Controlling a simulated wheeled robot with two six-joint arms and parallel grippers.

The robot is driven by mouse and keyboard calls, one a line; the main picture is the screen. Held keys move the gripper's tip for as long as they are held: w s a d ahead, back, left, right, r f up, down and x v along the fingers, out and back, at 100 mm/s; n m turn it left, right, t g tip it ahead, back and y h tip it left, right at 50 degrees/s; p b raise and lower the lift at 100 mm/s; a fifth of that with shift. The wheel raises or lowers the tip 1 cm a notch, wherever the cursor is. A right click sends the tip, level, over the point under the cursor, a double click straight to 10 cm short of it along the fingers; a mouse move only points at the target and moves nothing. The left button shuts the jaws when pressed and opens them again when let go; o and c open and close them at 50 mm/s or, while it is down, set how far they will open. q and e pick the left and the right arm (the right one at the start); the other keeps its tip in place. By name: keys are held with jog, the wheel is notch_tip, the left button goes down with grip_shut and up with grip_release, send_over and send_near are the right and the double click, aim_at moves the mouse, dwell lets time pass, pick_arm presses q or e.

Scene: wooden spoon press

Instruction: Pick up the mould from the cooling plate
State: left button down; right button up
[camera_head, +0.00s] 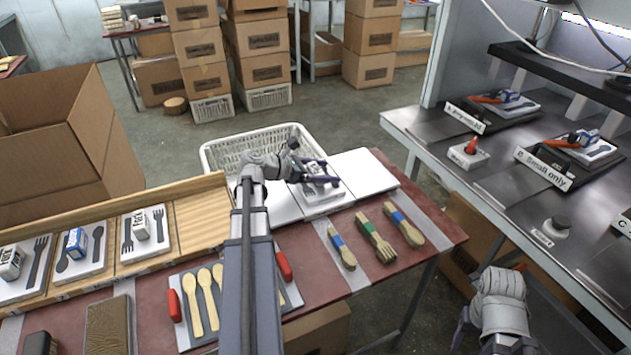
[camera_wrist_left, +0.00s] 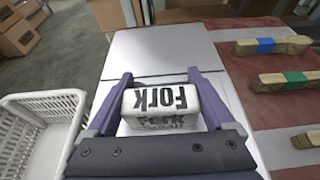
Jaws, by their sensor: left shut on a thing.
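The mould (camera_head: 318,193) is a white slab with a dark fork shape and a block marked "Fork" on top. It is at the pale cooling plate (camera_head: 362,172) at the back of the red table. My left gripper (camera_head: 316,179) is over it, with its purple fingers on either side of the block. In the left wrist view the fingers (camera_wrist_left: 160,76) flank the "Fork" block (camera_wrist_left: 160,108). The slab's underside is hidden, so I cannot tell whether it touches the plate. My right gripper (camera_head: 497,345) is at the bottom right, partly cut off.
A white basket (camera_head: 225,150) stands behind the table. Tied spoon and fork bundles (camera_head: 376,238) lie right of my left arm. Other moulds (camera_head: 143,233) sit in a wooden rack at left. A grey bench (camera_head: 500,185) with labelled stations is at right.

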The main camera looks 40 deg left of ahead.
pick_arm(q)
jog(key=shift+r, duration=0.1)
dwell(0.3)
notch_tip(320, 180, up, 10)
jog(key=p, duration=1)
